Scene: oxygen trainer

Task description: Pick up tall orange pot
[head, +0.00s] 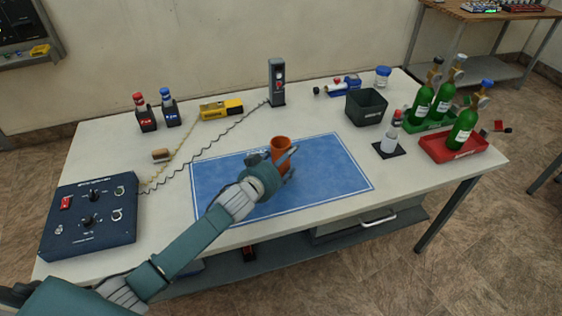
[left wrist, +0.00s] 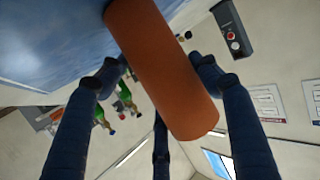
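The tall orange pot (head: 281,150) stands roughly upright over the blue mat (head: 335,165) in the head view. My left gripper (head: 279,165) reaches in from the lower left with its fingers around the pot. In the left wrist view the pot (left wrist: 160,68) lies between the fingers of my left gripper (left wrist: 160,60). Fingertips are close against both of its sides, and a third finger is partly behind it. I cannot tell whether they grip it. The pot's base is partly hidden by the hand in the head view. My right gripper is not in view.
A blue control box (head: 92,212) is at the left. Green bottles (head: 462,130) stand at the right with a red tray (head: 437,151). A black bin (head: 366,107) and a dark upright device (head: 277,82) are behind the mat. The mat's right part is clear.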

